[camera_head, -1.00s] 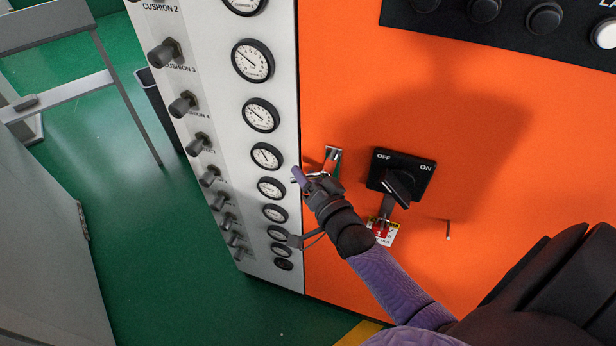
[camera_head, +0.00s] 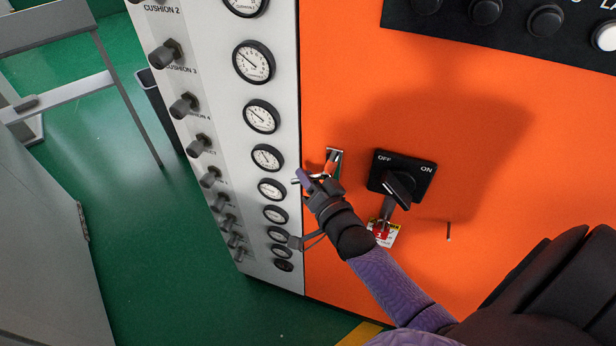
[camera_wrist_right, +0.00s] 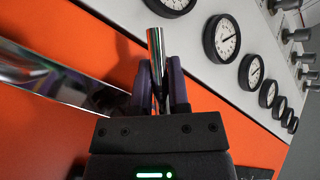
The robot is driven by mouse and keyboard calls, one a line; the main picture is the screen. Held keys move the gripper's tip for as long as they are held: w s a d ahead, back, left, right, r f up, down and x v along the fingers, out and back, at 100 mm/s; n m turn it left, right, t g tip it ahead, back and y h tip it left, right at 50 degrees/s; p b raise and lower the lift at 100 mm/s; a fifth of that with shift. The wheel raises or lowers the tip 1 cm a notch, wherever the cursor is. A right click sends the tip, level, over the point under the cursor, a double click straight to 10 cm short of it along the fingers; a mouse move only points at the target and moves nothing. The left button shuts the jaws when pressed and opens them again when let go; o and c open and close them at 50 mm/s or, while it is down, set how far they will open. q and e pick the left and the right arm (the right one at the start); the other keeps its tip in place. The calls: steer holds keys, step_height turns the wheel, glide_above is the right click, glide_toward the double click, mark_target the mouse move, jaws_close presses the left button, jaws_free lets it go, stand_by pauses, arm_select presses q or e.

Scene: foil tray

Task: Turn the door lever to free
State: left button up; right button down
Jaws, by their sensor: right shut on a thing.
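The chrome door lever (camera_head: 333,156) is mounted on the orange cabinet door near its left edge. My right gripper (camera_head: 305,180) is at the lever, and its purple fingers partly hide it. In the right wrist view a shiny round bar of the lever (camera_wrist_right: 155,45) stands between the two purple fingers of the right gripper (camera_wrist_right: 160,88), which are shut on it. A long chrome part (camera_wrist_right: 55,78) lies across the orange door on the left of that view. My left gripper is not in view.
A black OFF/ON rotary switch (camera_head: 403,176) with a hanging red lock and tag (camera_head: 384,232) sits right of the lever. A small peg (camera_head: 449,231) sticks out lower right. A white panel with gauges (camera_head: 262,116) and knobs adjoins the door on the left.

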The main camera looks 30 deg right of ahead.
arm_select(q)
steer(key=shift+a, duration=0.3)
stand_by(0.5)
